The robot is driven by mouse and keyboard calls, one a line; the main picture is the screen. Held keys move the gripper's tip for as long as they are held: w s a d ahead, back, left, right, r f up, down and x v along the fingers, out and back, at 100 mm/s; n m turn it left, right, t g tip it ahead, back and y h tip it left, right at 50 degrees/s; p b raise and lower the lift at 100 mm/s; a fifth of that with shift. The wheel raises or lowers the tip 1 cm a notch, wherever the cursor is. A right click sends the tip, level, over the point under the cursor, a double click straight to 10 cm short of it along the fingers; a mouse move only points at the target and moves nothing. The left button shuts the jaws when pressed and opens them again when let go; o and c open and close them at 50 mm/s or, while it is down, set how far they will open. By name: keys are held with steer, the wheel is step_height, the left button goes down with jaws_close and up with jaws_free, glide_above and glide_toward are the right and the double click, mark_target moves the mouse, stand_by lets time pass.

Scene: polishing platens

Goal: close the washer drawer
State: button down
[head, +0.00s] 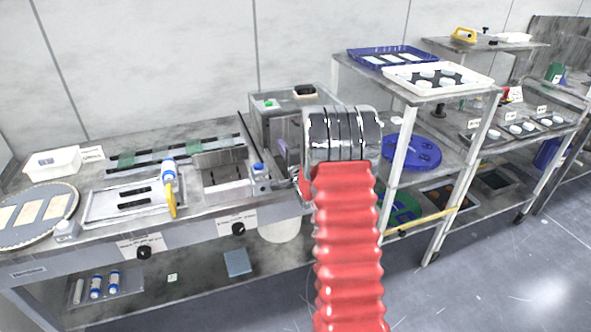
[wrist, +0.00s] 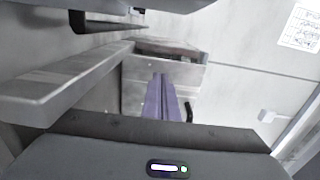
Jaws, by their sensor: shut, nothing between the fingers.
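A grey box-shaped unit (head: 262,125) stands at the right end of the bench, with a green button on top. I take it for the washer, but its label cannot be read. In the wrist view a grey box-like part with a panel (wrist: 187,76) lies ahead of my gripper (wrist: 158,78); a dark handle shows at its lower right. I cannot tell whether this is the drawer or how far it is out. My gripper's purple fingers are together and empty, pointing towards the panel. I cannot tell whether they touch it. In the head view my arm hides much of this area.
A long grey edge (wrist: 60,85) runs close on the left in the wrist view. The bench (head: 110,225) holds a tray (head: 130,205) and a yellow-handled tool (head: 171,195). A shelf rack with a white tray (head: 400,80) stands to the right. The floor at lower right is clear.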

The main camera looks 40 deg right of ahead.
steer(key=v, duration=1.2)
steer(key=shift+d, duration=0.1)
steer(key=shift+w+a+r+n, duration=0.1)
steer(key=shift+a+r+n, duration=0.2)
steer(key=shift+a+r, duration=0.1)
steer(key=s+a+r+n+g+y, duration=0.1)
steer(key=s+a+r+n+g, duration=0.3)
steer(key=a, duration=0.4)
steer(key=s+a+r+n+g+y, duration=0.1)
steer(key=a+r+n+g, duration=0.1)
steer(key=a+r+n, duration=0.4)
steer(key=s+a+n+g+y, duration=0.1)
steer(key=s+a+n+g, duration=0.1)
steer(key=s+a+n, duration=0.3)
steer(key=s+a+n+g+y, duration=0.2)
steer(key=s+a+n, duration=0.3)
steer(key=s+a, duration=0.8)
steer(key=s+g, duration=0.1)
steer(key=s, duration=0.6)
steer(key=shift+a+f+n+g, duration=0.3)
steer(key=shift+f+n, duration=0.1)
